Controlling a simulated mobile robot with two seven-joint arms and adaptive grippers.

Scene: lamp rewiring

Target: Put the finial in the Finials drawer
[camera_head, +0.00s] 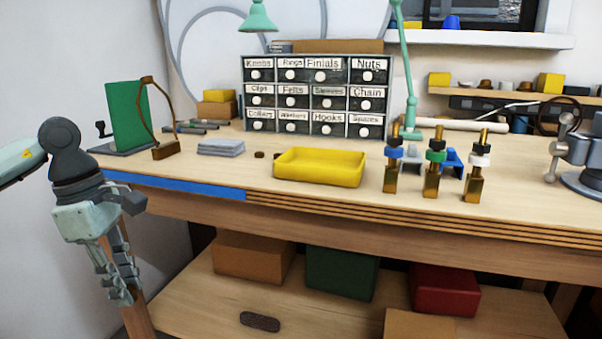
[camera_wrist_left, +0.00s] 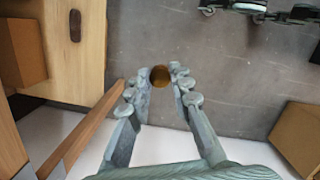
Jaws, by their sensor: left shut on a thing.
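My left gripper (camera_head: 122,285) hangs in front of the bench's left end, below the bench top, pointing down. In the left wrist view its fingers (camera_wrist_left: 161,80) are closed around a small round brass-brown piece, the finial (camera_wrist_left: 160,75), seen end-on at the fingertips. The finial cannot be made out in the head view. The Finials drawer (camera_head: 322,76) is in the top row of the drawer cabinet (camera_head: 315,54) at the back of the bench, between Rings and Nuts. It looks closed. My right gripper is not in view.
A yellow tray (camera_head: 320,168) stands on the bench before the cabinet, with brass lamp parts (camera_head: 433,175) to its right. A green board (camera_head: 128,112) and grey stack (camera_head: 221,147) are at left. A lower shelf (camera_head: 210,300) holds boxes.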

